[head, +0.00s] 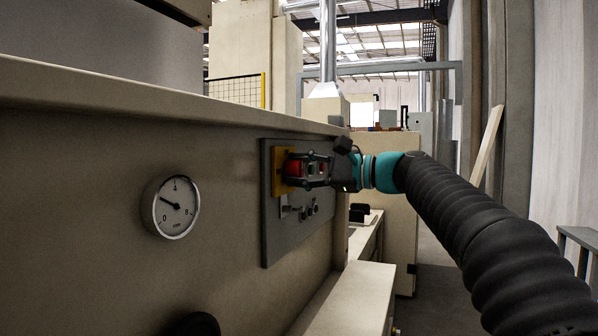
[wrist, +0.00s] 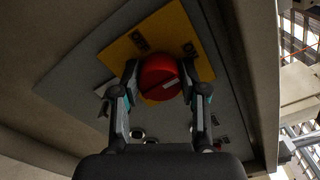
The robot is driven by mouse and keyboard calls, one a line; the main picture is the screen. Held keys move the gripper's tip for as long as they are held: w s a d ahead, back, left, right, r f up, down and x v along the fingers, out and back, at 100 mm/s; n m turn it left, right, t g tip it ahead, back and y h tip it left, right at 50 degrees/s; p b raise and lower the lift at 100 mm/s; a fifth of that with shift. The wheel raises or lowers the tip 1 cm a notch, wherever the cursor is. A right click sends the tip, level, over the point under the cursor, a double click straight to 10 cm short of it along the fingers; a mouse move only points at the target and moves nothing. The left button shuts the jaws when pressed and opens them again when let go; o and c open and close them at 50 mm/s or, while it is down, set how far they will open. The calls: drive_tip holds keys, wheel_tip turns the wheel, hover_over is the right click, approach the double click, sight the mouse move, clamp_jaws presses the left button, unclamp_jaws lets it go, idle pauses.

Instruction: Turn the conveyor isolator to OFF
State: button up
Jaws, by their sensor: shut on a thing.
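The conveyor isolator is a round red knob (wrist: 160,76) on a yellow plate (wrist: 190,22), set on a grey panel (head: 267,240) on the side of the machine. The red knob also shows in the head view (head: 292,168), partly hidden by my gripper (head: 304,169). In the wrist view my gripper (wrist: 160,82) has one finger on each side of the knob and is shut on it. A pale bar mark runs slantwise across the knob's face.
Below the knob, the panel carries a small lever (head: 287,208) and several round buttons (head: 309,208). A round gauge (head: 170,207) is on the wall to the left. A ledge (head: 345,300) juts out below the panel. The aisle floor (head: 430,290) on the right is clear.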

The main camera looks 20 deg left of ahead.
drive_tip(key=n+b, duration=0.1)
drive_tip(key=n, duration=0.3)
drive_tip(key=shift+f+n+b, duration=0.2)
drive_tip(key=shift+n+b, duration=0.15)
drive_tip(key=shift+n, duration=0.05)
drive_tip(key=n+b, duration=0.1)
drive_tip(key=n, duration=0.2)
drive_tip(key=shift+n, duration=0.3)
drive_tip(key=n+b, duration=0.2)
drive_tip(key=n, duration=0.2)
drive_tip(key=shift+f, duration=0.15)
drive_tip(key=shift+n+b, duration=0.7)
drive_tip(key=shift+n, duration=1.7)
drive_tip(key=o, duration=1.1)
drive_tip(key=shift+w, duration=0.1)
drive_tip(key=shift+o, duration=0.2)
drive_tip(key=shift+d, duration=0.1)
